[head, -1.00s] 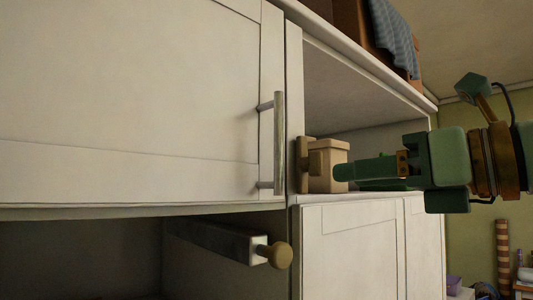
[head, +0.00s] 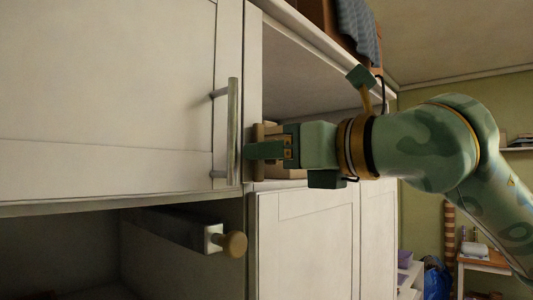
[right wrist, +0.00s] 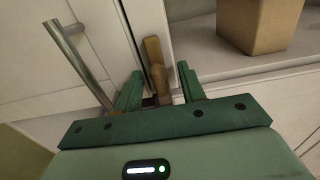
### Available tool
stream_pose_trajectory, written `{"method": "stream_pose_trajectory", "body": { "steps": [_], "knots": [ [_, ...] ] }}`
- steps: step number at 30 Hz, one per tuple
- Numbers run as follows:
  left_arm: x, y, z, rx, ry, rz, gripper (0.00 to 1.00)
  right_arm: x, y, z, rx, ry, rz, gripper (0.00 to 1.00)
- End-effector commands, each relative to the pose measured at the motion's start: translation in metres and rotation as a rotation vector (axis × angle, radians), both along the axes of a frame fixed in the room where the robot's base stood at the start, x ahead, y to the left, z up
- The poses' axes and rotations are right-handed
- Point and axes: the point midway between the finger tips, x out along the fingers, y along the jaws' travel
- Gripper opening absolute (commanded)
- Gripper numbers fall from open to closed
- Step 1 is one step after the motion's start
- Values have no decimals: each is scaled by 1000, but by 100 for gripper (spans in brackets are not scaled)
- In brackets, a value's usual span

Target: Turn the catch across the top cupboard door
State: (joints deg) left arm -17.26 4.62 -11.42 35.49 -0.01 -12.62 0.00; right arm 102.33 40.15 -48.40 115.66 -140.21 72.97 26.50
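The catch (head: 258,132) is a small wooden piece at the right edge of the white top cupboard door (head: 110,90), beside the door's metal bar handle (head: 233,130). In the right wrist view the catch (right wrist: 153,52) stands roughly upright, with a rounded wooden part between my fingers. My right gripper (head: 250,151) is at the catch and partly hides it. In the right wrist view the gripper (right wrist: 160,88) is open, with one finger on each side of the catch. I cannot tell whether either finger touches it. My left gripper is not in view.
A cardboard-coloured box (right wrist: 258,25) stands on the open shelf right beside the catch; my gripper mostly hides it in the head view. A round wooden knob (head: 235,243) sticks out below the door. A blue-grey cloth (head: 358,28) hangs from a brown box on top.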

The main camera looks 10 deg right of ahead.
Motion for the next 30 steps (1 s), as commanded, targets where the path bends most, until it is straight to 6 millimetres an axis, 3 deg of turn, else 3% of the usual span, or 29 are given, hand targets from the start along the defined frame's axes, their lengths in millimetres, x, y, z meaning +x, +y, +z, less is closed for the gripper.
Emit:
{"method": "stream_pose_trajectory", "body": {
  "steps": [5, 9, 16, 30],
  "knots": [
    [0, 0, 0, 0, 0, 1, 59, 0, 0, 0, 0, 0, 0, 40],
    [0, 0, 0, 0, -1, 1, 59, 0, 0, 0, 0, 0, 1, 7],
    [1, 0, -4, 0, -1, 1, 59, 0, 0, -1, 16, 11, 1, 7],
    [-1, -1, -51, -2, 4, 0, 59, 0, 0, -4, 297, 231, 2, 7]
  ]
}}
